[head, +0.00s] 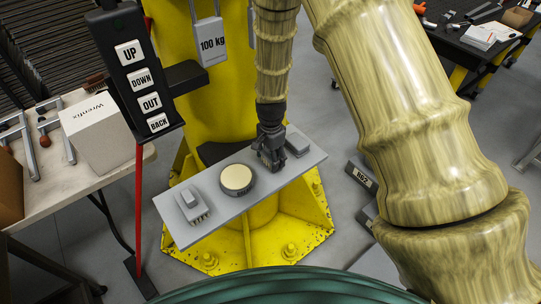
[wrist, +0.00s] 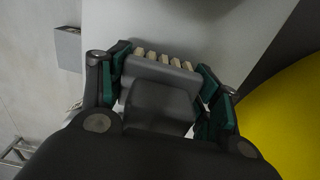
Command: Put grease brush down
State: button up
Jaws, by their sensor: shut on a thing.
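My gripper (head: 270,158) points down over the grey shelf plate (head: 222,212). In the wrist view my gripper (wrist: 160,85) has its green-padded fingers on either side of a grey brush (wrist: 160,72) with a row of pale bristle tufts, and is shut on it. The plate lies beneath the brush; I cannot tell whether they touch. In the head view my gripper hides most or all of the held brush. A grey block (head: 297,142) shows just right of the gripper; I cannot tell if it is part of that brush.
A round cream-topped tin (head: 237,179) stands mid-plate. Another grey brush-like piece (head: 190,204) with bristles sits at the plate's left. A yellow column (head: 190,100) stands behind.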

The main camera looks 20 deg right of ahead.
jog(key=shift+f, duration=0.1)
jog(key=o, duration=0.9)
jog(key=shift+r, duration=0.2)
jog(key=shift+r+b, duration=2)
jog(key=shift+r, duration=3.9)
